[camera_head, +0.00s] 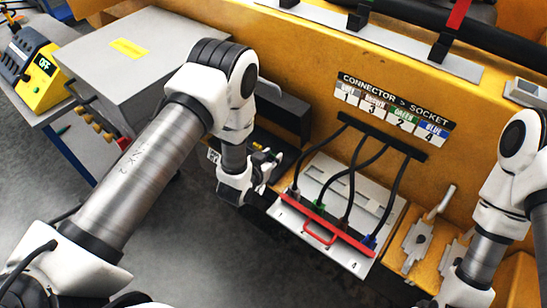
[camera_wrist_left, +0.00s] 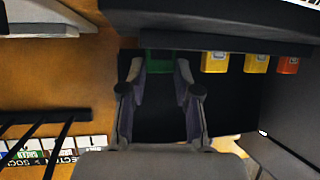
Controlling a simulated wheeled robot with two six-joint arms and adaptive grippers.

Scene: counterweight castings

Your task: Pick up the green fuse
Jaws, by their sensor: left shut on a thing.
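The green fuse (camera_wrist_left: 160,62) is between the fingertips of my left gripper (camera_wrist_left: 160,75) in the left wrist view. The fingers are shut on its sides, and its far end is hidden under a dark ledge. In the head view my left gripper (camera_head: 264,166) is at the dark recess left of the connector panel. The fuse is too small and covered to make out clearly there. My right arm stands at the right edge; its gripper is mostly cut off at the bottom, so its fingers cannot be read.
Two yellow fuses (camera_wrist_left: 215,62) and an orange fuse (camera_wrist_left: 288,65) sit in the same row. A white connector panel with a red handle (camera_head: 320,233) and black cables is right of my left gripper. A grey cabinet (camera_head: 130,60) stands at left. Metal latches (camera_head: 418,240) are on the right.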

